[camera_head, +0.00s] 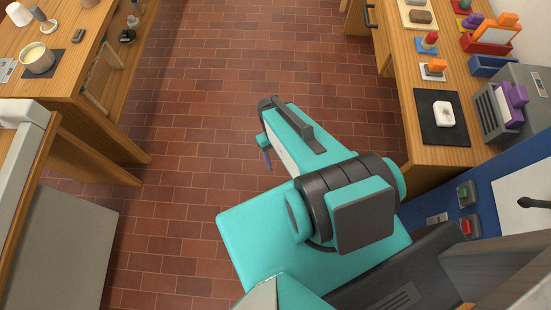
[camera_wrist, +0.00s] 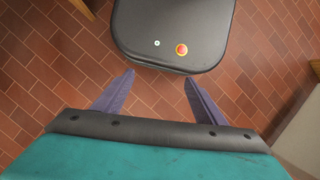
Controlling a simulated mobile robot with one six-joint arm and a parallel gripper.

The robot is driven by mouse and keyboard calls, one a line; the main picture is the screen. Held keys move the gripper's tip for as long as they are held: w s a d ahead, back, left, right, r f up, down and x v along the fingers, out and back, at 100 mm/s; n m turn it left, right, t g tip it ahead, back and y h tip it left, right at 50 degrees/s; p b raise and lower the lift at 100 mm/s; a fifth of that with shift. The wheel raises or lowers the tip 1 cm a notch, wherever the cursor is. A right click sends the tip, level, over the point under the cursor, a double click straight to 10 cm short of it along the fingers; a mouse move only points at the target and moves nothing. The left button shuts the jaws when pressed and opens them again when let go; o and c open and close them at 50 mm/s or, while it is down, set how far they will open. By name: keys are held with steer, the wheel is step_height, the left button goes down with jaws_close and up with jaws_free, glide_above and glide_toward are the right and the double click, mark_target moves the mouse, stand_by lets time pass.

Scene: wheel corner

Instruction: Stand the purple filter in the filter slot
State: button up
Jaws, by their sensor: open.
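A purple notched piece (camera_head: 515,100), which looks like the purple filter, is at the grey slotted box (camera_head: 487,115) on the right-hand bench. I cannot tell whether it sits in a slot or rests on top. A smaller purple piece (camera_head: 473,20) is farther back on that bench. Which opening is the filter slot is not clear. My gripper (camera_wrist: 158,82) is open and empty in the wrist view, above the floor and my own dark base. In the head view it is mostly hidden behind my arm, far left of the bench.
The right bench (camera_head: 440,157) also carries a black mat (camera_head: 425,102) with a white piece (camera_head: 443,113), a blue tray (camera_head: 492,66) and an orange-red frame (camera_head: 488,40). A left bench (camera_head: 68,70) holds a cup (camera_head: 37,60). Tiled floor (camera_head: 240,60) between them is clear.

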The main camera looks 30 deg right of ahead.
steer(key=s+a+f+m, duration=0.1)
steer(key=s+a+f, duration=0.1)
steer(key=s+a, duration=0.2)
steer(key=shift+s+f+g, duration=0.15)
steer(key=shift+s+g, duration=0.25)
steer(key=shift+s, duration=0.25)
steer(key=shift+a, duration=0.1)
steer(key=f+b, duration=0.4)
steer(key=shift+s+f, duration=0.15)
steer(key=shift+s, duration=0.05)
stand_by(0.9)
